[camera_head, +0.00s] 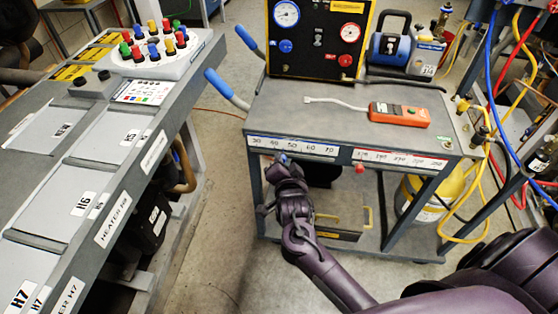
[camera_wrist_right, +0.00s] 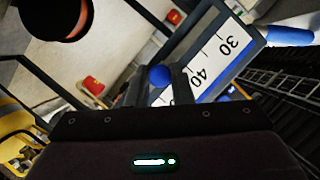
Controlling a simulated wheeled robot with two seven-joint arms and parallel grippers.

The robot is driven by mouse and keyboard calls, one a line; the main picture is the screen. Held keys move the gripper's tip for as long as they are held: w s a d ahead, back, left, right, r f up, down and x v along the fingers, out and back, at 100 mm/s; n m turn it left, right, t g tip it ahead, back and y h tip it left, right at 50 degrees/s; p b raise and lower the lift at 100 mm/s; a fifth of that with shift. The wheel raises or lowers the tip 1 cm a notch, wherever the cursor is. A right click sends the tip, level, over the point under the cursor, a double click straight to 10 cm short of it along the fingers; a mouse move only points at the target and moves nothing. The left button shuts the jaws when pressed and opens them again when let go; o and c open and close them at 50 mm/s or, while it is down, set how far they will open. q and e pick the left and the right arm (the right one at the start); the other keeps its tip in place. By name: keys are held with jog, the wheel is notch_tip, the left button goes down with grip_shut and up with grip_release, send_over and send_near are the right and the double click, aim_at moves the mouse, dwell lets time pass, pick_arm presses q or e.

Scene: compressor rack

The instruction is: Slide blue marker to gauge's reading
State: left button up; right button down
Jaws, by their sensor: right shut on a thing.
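The blue marker (camera_head: 283,158) sits at the lower edge of the blue-edged scale (camera_head: 318,149), just below and between the printed 40 and 50. In the wrist view it is a round blue knob (camera_wrist_right: 160,76) between my two fingers, and 30 and 40 show on the scale (camera_wrist_right: 222,58). My right gripper (camera_head: 284,164) is shut on the marker; its fingers also show in the wrist view (camera_wrist_right: 158,86). The blue-rimmed gauge (camera_head: 287,13) is on the black panel; its needle is too small to read surely. My left gripper is out of view.
A red marker (camera_head: 359,168) sits at the left end of the red scale (camera_head: 400,160). The cart top (camera_head: 330,118) holds an orange meter (camera_head: 399,114) and the gauge panel (camera_head: 318,55). A grey bench (camera_head: 90,170) stands at the left. Hoses hang at the right.

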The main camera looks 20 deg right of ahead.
jog(key=c, duration=1.3)
grip_release()
jog(key=shift+o, duration=0.2)
jog(key=v, duration=0.7)
jog(key=shift+s+a, duration=0.15)
jog(key=shift+s, duration=0.25)
